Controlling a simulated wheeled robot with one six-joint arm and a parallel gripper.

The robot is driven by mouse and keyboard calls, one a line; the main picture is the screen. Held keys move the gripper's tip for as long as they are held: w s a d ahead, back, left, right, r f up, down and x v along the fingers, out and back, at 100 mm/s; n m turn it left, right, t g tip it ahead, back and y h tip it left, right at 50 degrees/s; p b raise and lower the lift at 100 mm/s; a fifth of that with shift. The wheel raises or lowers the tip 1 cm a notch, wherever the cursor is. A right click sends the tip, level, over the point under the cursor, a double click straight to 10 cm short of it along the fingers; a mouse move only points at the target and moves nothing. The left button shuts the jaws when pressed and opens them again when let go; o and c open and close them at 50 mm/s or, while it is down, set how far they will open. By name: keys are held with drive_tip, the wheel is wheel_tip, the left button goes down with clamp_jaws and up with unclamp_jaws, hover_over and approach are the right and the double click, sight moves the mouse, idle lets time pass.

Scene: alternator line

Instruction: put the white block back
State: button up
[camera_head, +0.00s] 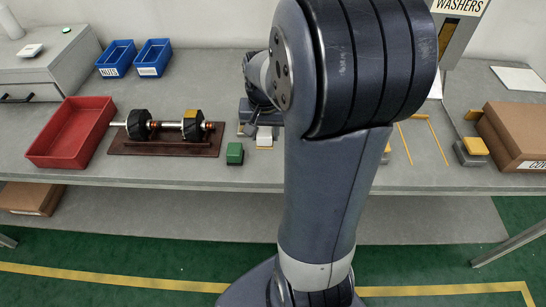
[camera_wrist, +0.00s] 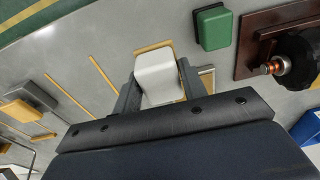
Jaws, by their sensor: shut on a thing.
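The white block (camera_head: 265,133) is between the fingers of my gripper (camera_head: 261,130), near the front middle of the bench. In the wrist view the white block (camera_wrist: 158,76) sits between the two dark fingers of my gripper (camera_wrist: 158,92), which is shut on it. Yellow strips (camera_wrist: 152,47) on the bench show just past the block's end and to its right. The block is over or beside this marked area; I cannot tell whether it touches the bench. My arm hides part of the bench behind and right of the block.
A green block (camera_head: 235,153) stands close left of my gripper. Farther left are a brown stand with a shaft assembly (camera_head: 165,144) and a red tray (camera_head: 72,132). Two blue bins (camera_head: 154,58) stand behind. A yellow-topped grey block (camera_head: 471,151) and brown box (camera_head: 518,130) are right.

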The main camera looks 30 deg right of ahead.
sight(265, 133)
drive_tip(key=shift+f, duration=3.6)
drive_tip(key=shift+f, duration=0.2)
drive_tip(key=o, duration=0.9)
drive_tip(key=shift+o, duration=0.2)
drive_tip(key=shift+r, duration=0.15)
drive_tip(key=r, duration=0.4)
drive_tip(key=s+r, duration=0.1)
drive_tip(key=r, duration=0.7)
drive_tip(key=shift+s+a, duration=0.15)
drive_tip(key=shift+a, duration=0.2)
